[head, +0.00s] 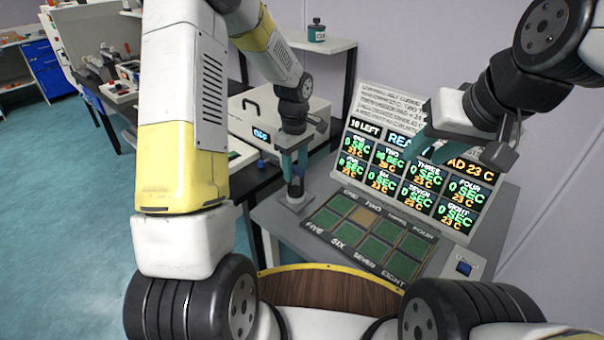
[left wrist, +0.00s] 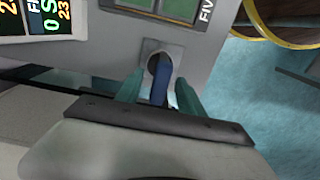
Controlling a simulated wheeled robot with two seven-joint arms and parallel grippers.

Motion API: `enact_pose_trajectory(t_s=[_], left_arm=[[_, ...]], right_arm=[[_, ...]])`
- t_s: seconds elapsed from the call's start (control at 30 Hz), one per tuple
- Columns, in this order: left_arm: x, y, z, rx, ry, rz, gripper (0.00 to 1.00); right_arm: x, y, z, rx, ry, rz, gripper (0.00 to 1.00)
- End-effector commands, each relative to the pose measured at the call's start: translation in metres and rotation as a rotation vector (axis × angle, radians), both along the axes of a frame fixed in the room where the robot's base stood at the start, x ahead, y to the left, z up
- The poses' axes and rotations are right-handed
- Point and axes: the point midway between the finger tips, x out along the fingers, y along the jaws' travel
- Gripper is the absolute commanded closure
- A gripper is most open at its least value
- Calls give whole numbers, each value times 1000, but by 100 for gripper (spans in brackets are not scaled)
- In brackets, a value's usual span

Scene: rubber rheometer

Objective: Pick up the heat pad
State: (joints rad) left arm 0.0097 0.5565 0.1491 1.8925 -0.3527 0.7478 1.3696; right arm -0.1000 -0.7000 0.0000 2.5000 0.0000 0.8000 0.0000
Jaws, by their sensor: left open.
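A narrow blue handle (left wrist: 160,82) stands in a small grey square socket (left wrist: 176,52) beside the panel of numbered squares. It also shows in the head view (head: 296,188). I cannot tell whether it belongs to the heat pad; no other thing is clearly a heat pad. My left gripper (left wrist: 159,90) has its teal fingers apart, one on each side of the blue handle. In the head view my left gripper (head: 294,168) points down over the socket. My right gripper (head: 430,142) hangs in front of the display, with its jaw opening unclear.
The panel (head: 383,222) holds several green squares and one tan square (head: 363,215) under TWO. The display board (head: 412,175) rises behind it. A blue button (head: 464,267) is at the right. A white box (head: 265,110) stands behind the left gripper. A brown round-edged surface (head: 330,288) lies in front.

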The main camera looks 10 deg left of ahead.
Motion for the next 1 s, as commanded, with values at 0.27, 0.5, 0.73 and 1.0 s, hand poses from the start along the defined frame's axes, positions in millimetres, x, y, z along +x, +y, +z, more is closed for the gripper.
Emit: enact_pose_trajectory(t_s=[0.27, 0.5, 0.73, 1.0], left_arm=[[0, 0, 0, 0, 0, 0, 68], [0, 0, 0, 0, 0, -1, 100], [0, 0, 0, 0, 0, -1, 100], [0, 0, 0, 0, 0, -1, 100]], right_arm=[[0, 0, 0, 0, 0, 0, 64], [0, 0, 0, 0, 0, 0, 64], [0, 0, 0, 0, 0, 0, 64], [0, 0, 0, 0, 0, 0, 64]])
